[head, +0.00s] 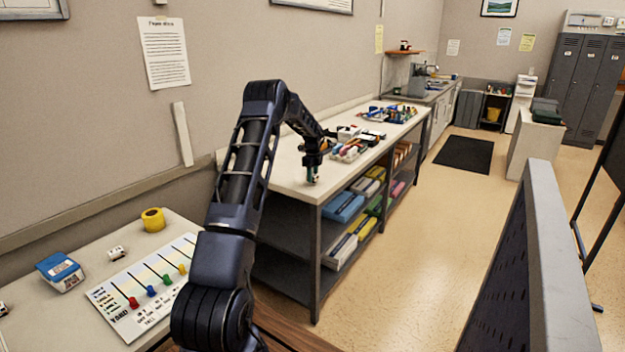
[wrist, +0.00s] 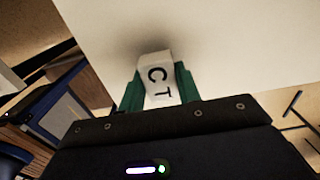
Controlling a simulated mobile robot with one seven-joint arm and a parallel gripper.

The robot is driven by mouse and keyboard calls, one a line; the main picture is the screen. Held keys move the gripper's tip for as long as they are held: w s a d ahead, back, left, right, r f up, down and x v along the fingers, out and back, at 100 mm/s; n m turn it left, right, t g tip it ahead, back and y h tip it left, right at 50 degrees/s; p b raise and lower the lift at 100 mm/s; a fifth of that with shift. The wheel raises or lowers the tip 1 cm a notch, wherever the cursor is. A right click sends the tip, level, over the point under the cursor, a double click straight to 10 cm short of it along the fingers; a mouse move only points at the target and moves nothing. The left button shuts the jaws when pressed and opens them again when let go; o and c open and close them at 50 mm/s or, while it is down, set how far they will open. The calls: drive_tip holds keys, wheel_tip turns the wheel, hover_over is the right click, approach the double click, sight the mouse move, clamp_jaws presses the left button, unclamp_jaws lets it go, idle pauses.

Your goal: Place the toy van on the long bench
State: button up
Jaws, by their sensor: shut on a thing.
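The long bench (head: 276,172) has a pale top over dark shelves and runs away along the wall. My gripper (head: 312,178) is over its near end, pointing down.
Several small items (head: 350,146) crowd the bench beyond my gripper; its near end is bare. A nearer table holds a yellow roll (head: 153,219), a blue-and-white box (head: 60,271), a small white block (head: 116,252) and a lettered board (head: 140,285). A grey panel (head: 560,270) stands at right.

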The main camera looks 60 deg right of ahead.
drive_tip(key=shift+f, duration=0.8)
drive_tip(key=shift+f, duration=0.15)
drive_tip(key=o, duration=1)
drive_tip(key=shift+c, duration=0.2)
